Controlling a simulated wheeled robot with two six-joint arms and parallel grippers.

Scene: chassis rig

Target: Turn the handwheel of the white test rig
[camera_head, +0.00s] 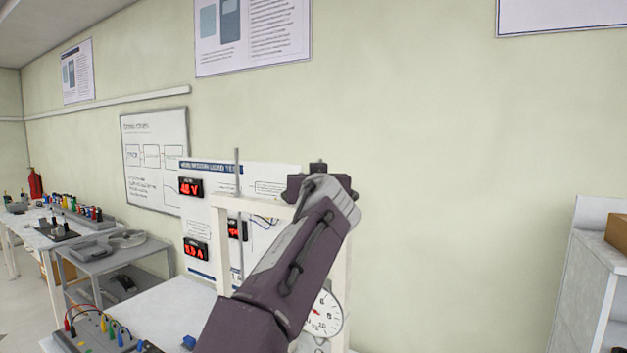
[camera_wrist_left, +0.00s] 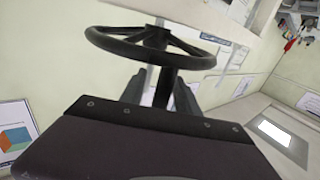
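The white test rig (camera_head: 225,203) stands on a bench in the head view, partly hidden behind my left arm. Its round dial gauge (camera_head: 325,314) shows beside the arm. The black spoked handwheel (camera_wrist_left: 150,45) shows in the left wrist view, with a dark shaft below its hub. I cannot make the wheel out clearly in the head view. My left gripper (camera_wrist_left: 166,90) is below the wheel rim, its two fingers apart on either side of the shaft. I cannot tell whether they touch it. My right gripper is in neither view.
A panel with red digital displays (camera_head: 190,187) stands behind the rig. A box with coloured leads (camera_head: 95,330) lies on the bench at lower left. A grey side table (camera_head: 105,255) and another bench are further left. A white cabinet (camera_head: 590,270) stands at right.

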